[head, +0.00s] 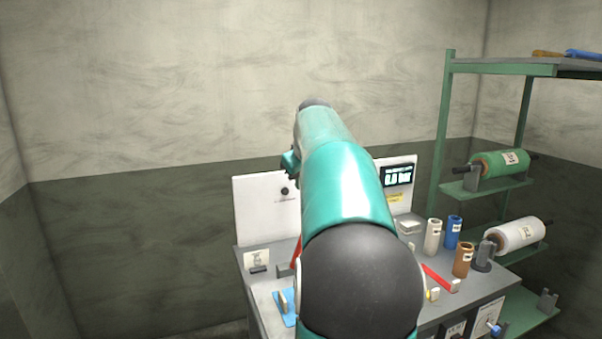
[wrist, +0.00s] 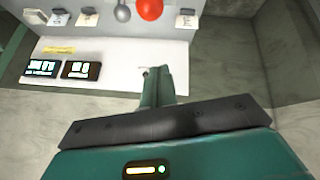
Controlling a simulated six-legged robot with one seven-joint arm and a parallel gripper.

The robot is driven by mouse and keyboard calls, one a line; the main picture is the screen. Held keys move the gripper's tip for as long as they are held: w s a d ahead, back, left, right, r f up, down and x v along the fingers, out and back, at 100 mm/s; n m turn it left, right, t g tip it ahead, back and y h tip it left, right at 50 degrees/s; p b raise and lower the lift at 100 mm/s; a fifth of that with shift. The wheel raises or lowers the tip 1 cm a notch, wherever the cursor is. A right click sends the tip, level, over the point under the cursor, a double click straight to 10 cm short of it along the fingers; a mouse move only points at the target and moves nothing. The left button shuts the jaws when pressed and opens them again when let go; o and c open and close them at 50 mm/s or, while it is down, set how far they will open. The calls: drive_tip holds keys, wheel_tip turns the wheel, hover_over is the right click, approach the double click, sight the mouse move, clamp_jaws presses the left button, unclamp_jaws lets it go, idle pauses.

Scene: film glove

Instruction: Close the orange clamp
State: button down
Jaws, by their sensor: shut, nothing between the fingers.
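I cannot pick out the orange clamp for certain in either view. In the wrist view, a round red-orange knob (wrist: 149,9) shows at the top edge, cut off by the frame. In the head view, a red bar (head: 438,277) lies on the grey bench (head: 482,291), and part of another red piece (head: 297,252) shows left of my arm. My gripper (wrist: 156,74) is shut and empty in the wrist view, in front of the white panel and apart from the knob. In the head view my arm hides the middle of the bench and the gripper's fingers.
A white back panel (head: 266,206) and a display (head: 398,175) stand behind the bench. White (head: 432,237), blue (head: 453,232) and brown (head: 463,260) cylinders stand at the right. A green rack (head: 441,140) with film rolls is beyond. Open air lies above the bench.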

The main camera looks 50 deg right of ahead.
drive_tip(key=f, duration=0.5)
drive_tip(key=shift+s+d+f, duration=0.1)
drive_tip(key=shift+s+d, duration=0.15)
drive_tip(key=shift+s, duration=0.1)
drive_tip(key=shift+d+f, duration=0.1)
drive_tip(key=shift+f, duration=0.25)
drive_tip(key=shift+s, duration=0.25)
drive_tip(key=shift+w, duration=0.2)
drive_tip(key=shift+s, duration=0.15)
drive_tip(key=shift+f, duration=0.1)
